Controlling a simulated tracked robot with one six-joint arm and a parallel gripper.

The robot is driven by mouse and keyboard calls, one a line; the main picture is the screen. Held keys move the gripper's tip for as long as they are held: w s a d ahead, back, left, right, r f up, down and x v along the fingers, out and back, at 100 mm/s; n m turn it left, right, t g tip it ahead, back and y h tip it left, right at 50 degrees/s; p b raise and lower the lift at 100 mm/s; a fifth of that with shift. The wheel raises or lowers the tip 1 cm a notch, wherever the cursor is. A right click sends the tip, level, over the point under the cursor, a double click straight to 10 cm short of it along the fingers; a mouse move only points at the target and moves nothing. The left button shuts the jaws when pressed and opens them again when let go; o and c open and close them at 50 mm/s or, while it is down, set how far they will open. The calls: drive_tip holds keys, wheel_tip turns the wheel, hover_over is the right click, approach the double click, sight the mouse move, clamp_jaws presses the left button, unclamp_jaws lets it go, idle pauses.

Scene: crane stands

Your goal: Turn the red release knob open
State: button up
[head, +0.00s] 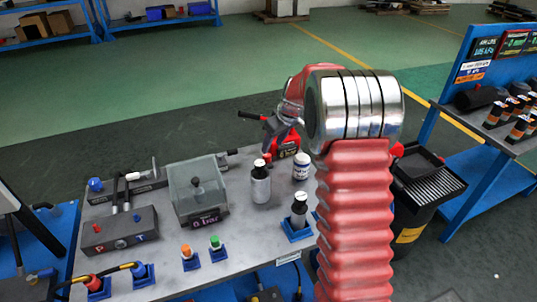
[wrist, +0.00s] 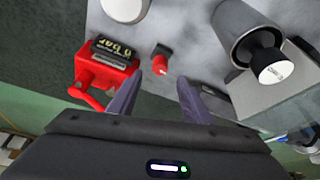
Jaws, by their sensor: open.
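The red release knob (wrist: 160,65) is a small red cylinder with a dark part, standing on the grey tabletop in the wrist view. My gripper (wrist: 157,90) is open, with one dark finger on each side below the knob in the picture. The knob shows beyond the fingertips, roughly between them. I cannot tell whether a finger touches it. A red unit with a "0 bar" display (wrist: 108,58) is just left of the knob. In the head view, the red unit (head: 287,148) is at the table's far edge, partly hidden by my arm.
A grey bottle with a black cap (wrist: 245,35) stands right of the knob; the head view shows it too (head: 261,186). A black bin (head: 425,205) stands to the right.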

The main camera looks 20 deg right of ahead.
sight(266, 155)
drive_tip(key=x, duration=0.7)
drive_tip(key=shift+w+a+f, duration=0.1)
drive_tip(key=shift+w+f, duration=0.05)
drive_tip(key=shift+f, duration=0.1)
drive_tip(key=shift+c, duration=0.3)
drive_tip(key=c, duration=1)
drive_tip(key=shift+m, duration=0.6)
drive_tip(key=shift+a+m+h, duration=0.2)
drive_tip(key=shift+m+h, duration=0.6)
drive_tip(key=shift+m, duration=0.8)
drive_tip(key=shift+a+m+h, duration=0.15)
drive_tip(key=shift+m+h, duration=0.75)
drive_tip(key=shift+m, duration=1.7)
